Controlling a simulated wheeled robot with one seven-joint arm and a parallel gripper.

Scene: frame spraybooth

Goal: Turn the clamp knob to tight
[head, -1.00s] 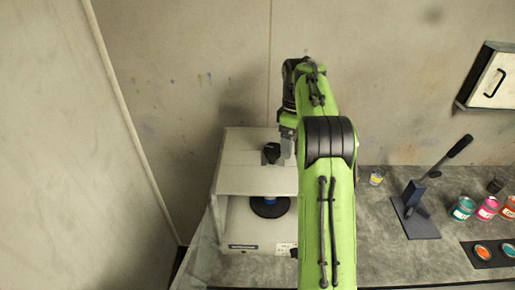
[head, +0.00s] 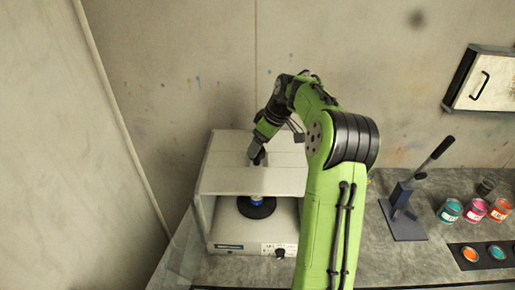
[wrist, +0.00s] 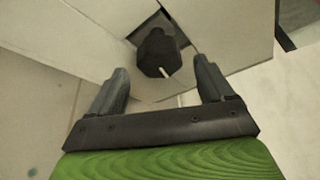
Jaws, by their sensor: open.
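The dark clamp knob (wrist: 157,50) shows in the wrist view, with a short white pointer line on its near edge. The knob appears beyond and between the fingertips, with no contact visible. In the head view my gripper (head: 257,157) hangs over the top of the white box (head: 225,175) and largely hides the knob.
Inside the box a blue-topped can (head: 257,201) stands on a black disc. A small black dial (head: 280,253) is on its front panel. On the bench to the right are a lever press (head: 405,205) and several paint cans (head: 474,210).

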